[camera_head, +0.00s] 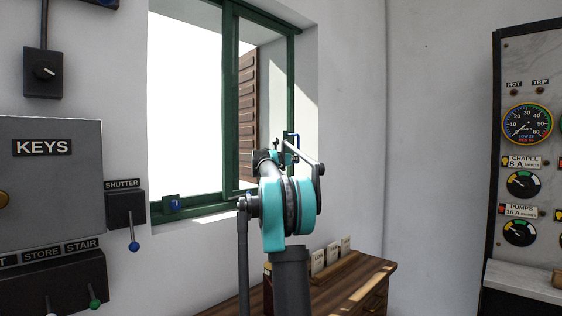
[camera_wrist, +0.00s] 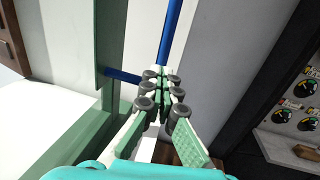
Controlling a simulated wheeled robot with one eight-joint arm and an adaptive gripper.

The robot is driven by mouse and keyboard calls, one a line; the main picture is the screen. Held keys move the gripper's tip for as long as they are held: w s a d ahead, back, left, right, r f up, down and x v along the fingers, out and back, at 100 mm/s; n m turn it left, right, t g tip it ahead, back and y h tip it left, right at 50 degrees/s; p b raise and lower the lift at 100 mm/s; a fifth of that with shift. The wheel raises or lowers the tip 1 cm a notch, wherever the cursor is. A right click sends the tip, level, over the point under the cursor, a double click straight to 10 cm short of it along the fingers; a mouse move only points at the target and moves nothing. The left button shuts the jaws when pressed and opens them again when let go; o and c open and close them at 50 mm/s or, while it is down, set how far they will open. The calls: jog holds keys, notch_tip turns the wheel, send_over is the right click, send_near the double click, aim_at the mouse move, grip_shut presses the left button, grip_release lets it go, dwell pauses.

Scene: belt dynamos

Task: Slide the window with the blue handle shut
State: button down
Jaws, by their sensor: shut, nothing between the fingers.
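The green-framed window (camera_head: 230,100) is in the white wall, left of centre in the head view. Its blue handle (camera_head: 297,139) is by the right-hand green upright, partly behind my gripper (camera_head: 284,150). In the wrist view the handle (camera_wrist: 172,30) is a blue upright bar, with a blue post (camera_wrist: 123,75) reaching left to a green upright (camera_wrist: 109,40). My gripper (camera_wrist: 161,85) is shut and empty, its fingertips at the lower end of the bar. I cannot tell whether they touch it. My arm hides the window's lower right corner in the head view.
A small blue-marked fitting (camera_head: 174,205) sits at the sill's left end. The shutter lever box (camera_head: 125,209) and keys cabinet (camera_head: 50,180) are left. A wooden desk (camera_head: 340,290) with cards stands below right. A gauge panel (camera_head: 525,130) stands at far right.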

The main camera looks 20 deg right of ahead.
jog(key=x, duration=0.3)
jog(key=s+x, duration=0.1)
jog(key=x, duration=0.1)
jog(key=shift+w+d, duration=0.15)
jog(key=shift+d, duration=0.5)
jog(key=v, duration=1.4)
jog(key=shift+a, duration=0.15)
